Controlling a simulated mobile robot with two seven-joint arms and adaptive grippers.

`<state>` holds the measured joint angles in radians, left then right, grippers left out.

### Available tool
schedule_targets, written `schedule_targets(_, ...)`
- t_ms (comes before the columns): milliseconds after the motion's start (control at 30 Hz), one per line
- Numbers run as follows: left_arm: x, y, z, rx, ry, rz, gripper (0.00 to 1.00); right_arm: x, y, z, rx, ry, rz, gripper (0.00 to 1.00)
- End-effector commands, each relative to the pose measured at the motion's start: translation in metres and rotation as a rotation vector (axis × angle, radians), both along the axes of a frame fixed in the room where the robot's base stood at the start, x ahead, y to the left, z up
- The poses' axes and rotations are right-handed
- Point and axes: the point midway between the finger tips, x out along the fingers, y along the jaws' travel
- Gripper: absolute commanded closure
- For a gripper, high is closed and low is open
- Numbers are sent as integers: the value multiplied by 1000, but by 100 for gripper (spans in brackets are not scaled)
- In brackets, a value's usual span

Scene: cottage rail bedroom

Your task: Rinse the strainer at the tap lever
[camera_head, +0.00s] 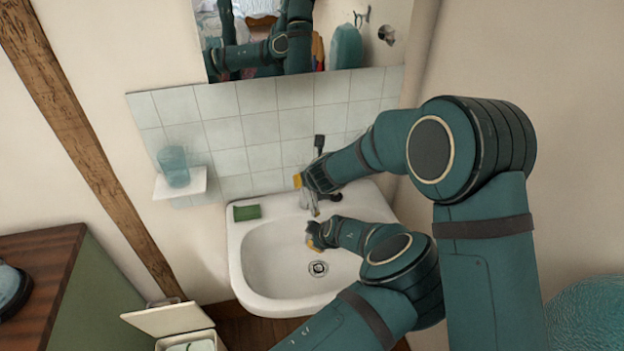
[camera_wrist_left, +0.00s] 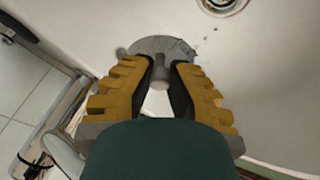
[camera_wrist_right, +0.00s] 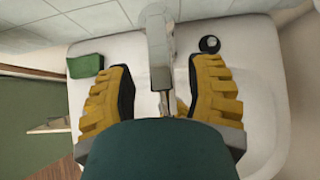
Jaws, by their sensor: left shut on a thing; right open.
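The white basin (camera_head: 275,255) has a grey metal tap (camera_head: 312,203) at its back. The tap also shows in the right wrist view (camera_wrist_right: 160,55). An upright dark-tipped piece (camera_head: 319,143), perhaps the lever, rises behind it. My right gripper (camera_head: 299,181) is open at the tap; its fingers (camera_wrist_right: 165,100) stand on either side of the tap body, and I cannot tell whether they touch it. My left gripper (camera_head: 312,240) is low over the basin, shut on a round grey piece, apparently the strainer (camera_wrist_left: 163,45). In the head view the strainer is mostly hidden by the gripper.
The drain (camera_head: 318,268) lies in front of my left gripper. A green sponge (camera_head: 247,212) lies on the back left rim. A dark round knob (camera_wrist_right: 209,44) stands right of the tap. A blue cup (camera_head: 173,167) is on a small shelf. A mirror (camera_head: 340,40) hangs above.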

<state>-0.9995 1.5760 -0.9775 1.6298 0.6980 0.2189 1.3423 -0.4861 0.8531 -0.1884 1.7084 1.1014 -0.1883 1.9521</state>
Motion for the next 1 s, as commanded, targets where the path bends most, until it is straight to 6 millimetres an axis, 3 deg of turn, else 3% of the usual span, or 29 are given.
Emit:
schedule_targets(467,0,0,0,0,0,0,100,8,2,-9,-1,0,1,47)
schedule_targets(633,0,0,0,0,0,0,100,8,2,-9,-1,0,1,100)
schedule_targets(1000,0,0,0,0,0,0,100,8,2,-10,-1,3,0,100)
